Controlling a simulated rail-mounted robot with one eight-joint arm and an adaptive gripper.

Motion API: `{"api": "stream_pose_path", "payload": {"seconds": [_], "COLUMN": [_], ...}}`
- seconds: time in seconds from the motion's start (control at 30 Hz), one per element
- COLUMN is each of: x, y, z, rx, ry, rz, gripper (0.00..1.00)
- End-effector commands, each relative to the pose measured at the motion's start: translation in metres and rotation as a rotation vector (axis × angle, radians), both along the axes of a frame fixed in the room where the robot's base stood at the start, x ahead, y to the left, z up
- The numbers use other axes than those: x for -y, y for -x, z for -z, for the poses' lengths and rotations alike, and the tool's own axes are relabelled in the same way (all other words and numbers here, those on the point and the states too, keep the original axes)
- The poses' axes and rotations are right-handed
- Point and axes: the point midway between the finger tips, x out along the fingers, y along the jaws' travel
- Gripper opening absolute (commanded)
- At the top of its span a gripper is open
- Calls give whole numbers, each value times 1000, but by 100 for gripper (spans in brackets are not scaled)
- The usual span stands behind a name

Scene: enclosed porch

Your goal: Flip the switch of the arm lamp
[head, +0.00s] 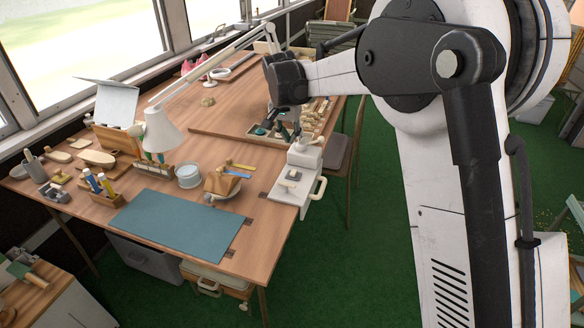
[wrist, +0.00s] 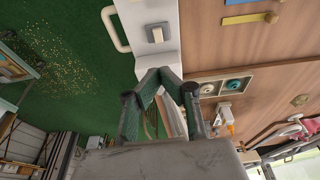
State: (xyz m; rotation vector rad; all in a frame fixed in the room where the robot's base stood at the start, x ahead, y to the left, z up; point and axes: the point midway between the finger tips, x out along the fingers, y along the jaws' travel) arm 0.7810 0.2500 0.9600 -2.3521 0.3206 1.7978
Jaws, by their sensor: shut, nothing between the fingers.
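The arm lamp has a white cone shade (head: 163,130) over the left half of the desk, and its long pale arm (head: 215,65) runs back to the upper right. My gripper (head: 296,132) is shut and empty, pointing down over the desk's right side. In the wrist view its greenish fingers (wrist: 164,72) meet at the tips. A white unit (head: 310,158) with a loop handle sits at the desk's right edge, close to the fingertips. A small grey square piece (wrist: 155,33) lies on its white surface, apart from the fingers. I cannot tell whether it is the lamp's switch.
A tray of small parts (head: 258,132) lies beside my gripper. A teal mat (head: 180,222), a round tin (head: 189,176) and a bowl (head: 222,188) are on the wooden desk. A chair (head: 340,150) stands at its right. The middle back of the desktop is mostly clear.

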Motion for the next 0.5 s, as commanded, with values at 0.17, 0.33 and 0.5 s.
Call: {"api": "stream_pose_path", "payload": {"seconds": [0.17, 0.33, 0.5], "x": [0, 1, 4], "y": [-1, -6, -13], "z": [3, 21, 51], "rx": [0, 0, 0], "ry": [0, 0, 0], "rz": [0, 0, 0], "gripper": [0, 0, 0]}}
